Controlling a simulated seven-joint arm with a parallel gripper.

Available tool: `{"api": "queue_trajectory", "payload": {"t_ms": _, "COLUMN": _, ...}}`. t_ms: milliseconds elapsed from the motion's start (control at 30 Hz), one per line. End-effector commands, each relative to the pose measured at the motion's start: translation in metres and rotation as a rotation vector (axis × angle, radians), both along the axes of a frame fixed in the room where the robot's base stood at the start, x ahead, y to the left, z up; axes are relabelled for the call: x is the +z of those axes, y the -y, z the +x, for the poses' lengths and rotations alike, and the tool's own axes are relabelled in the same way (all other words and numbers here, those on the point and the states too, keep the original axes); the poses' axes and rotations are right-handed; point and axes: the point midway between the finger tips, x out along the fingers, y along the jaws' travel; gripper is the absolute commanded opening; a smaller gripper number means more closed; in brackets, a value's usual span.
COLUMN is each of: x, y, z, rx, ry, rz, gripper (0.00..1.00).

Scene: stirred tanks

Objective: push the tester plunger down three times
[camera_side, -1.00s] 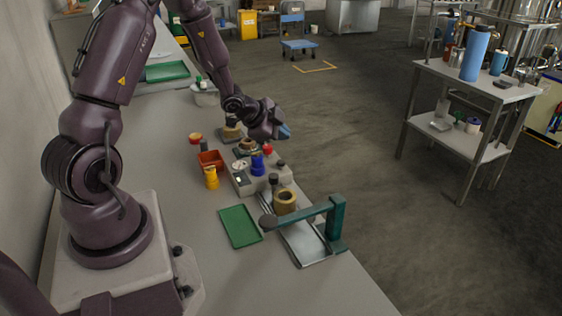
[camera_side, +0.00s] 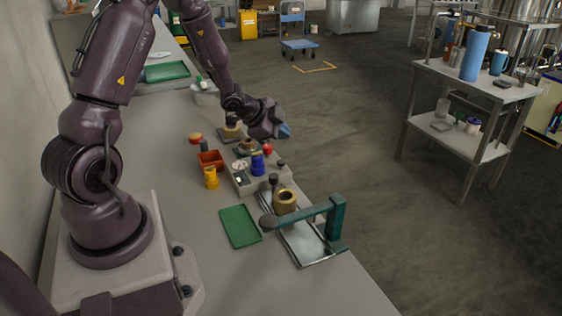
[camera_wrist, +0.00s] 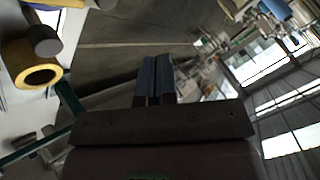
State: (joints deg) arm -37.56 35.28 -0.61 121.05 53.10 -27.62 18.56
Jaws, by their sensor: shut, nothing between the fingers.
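My gripper (camera_side: 285,131) is shut and empty, its blue fingertips pressed together; they also show in the wrist view (camera_wrist: 154,80). In the side view it hovers over the far part of the bench, apart from the things below. I cannot tell for sure which part is the tester plunger. A brass ring-shaped cylinder (camera_side: 285,202) with a hollow top stands by a metal tray, with a dark knob (camera_side: 273,180) beside it. The ring (camera_wrist: 38,78) and a dark cylinder (camera_wrist: 43,41) show at the left of the wrist view. A tan block (camera_side: 230,132) stands behind the gripper.
A green tray (camera_side: 240,227), orange bin (camera_side: 210,159), yellow piece (camera_side: 211,179) and blue piece (camera_side: 257,165) stand nearby. The near bench is mostly clear.

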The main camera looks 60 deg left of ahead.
Motion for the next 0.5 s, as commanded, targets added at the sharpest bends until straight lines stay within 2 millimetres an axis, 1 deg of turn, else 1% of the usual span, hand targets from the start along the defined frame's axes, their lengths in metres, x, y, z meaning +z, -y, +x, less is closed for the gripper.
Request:
{"api": "queue_trajectory", "payload": {"t_ms": 33, "x": 0.009, "y": 0.000, "z": 0.001, "rx": -0.001, "ry": 0.006, "rz": 0.003, "gripper": 0.00}}
{"api": "queue_trajectory", "payload": {"t_ms": 100, "x": 0.022, "y": -0.001, "z": 0.001, "rx": -0.002, "ry": 0.006, "rz": 0.003, "gripper": 0.00}}
{"api": "queue_trajectory", "payload": {"t_ms": 200, "x": 0.034, "y": -0.001, "z": 0.001, "rx": 0.001, "ry": 0.004, "rz": 0.004, "gripper": 0.00}}
{"api": "queue_trajectory", "payload": {"t_ms": 267, "x": 0.036, "y": 0.000, "z": 0.001, "rx": 0.000, "ry": 0.002, "rz": 0.003, "gripper": 0.00}}
{"api": "queue_trajectory", "payload": {"t_ms": 500, "x": 0.036, "y": 0.000, "z": 0.001, "rx": 0.002, "ry": 0.001, "rz": 0.002, "gripper": 0.00}}
